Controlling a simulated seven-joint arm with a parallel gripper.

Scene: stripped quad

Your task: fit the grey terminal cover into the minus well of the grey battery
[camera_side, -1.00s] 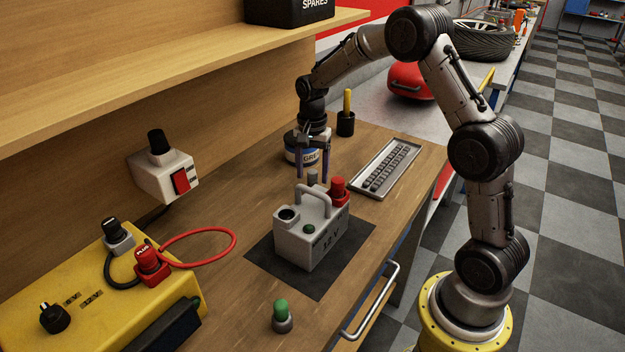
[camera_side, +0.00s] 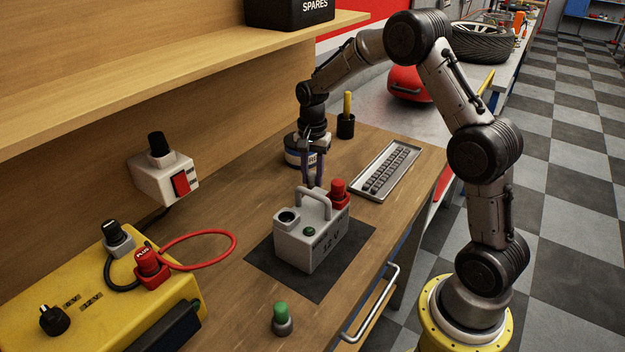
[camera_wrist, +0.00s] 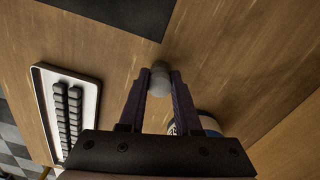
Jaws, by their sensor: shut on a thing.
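The grey battery (camera_side: 298,250), marked 12 V, stands upright on the bench with its carry handle up. Its minus well (camera_side: 287,217) is a dark round opening at the left of its top, with nothing in it. A red cap (camera_side: 338,192) sits on the other terminal. My gripper (camera_side: 313,183) points down behind the battery handle, away from the well. In the wrist view my gripper (camera_wrist: 159,78) is shut on the grey terminal cover (camera_wrist: 158,82), a small rounded grey piece between the fingertips. In the side view the handle hides most of the cover.
A dark mat (camera_side: 262,258) lies under the battery. A labelled tin (camera_side: 293,158) stands close behind my gripper. A keyed tray (camera_side: 386,172) lies to the right. A green-topped piece (camera_side: 281,315) stands in front, and a yellow box (camera_side: 75,265) with a red cable is at left.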

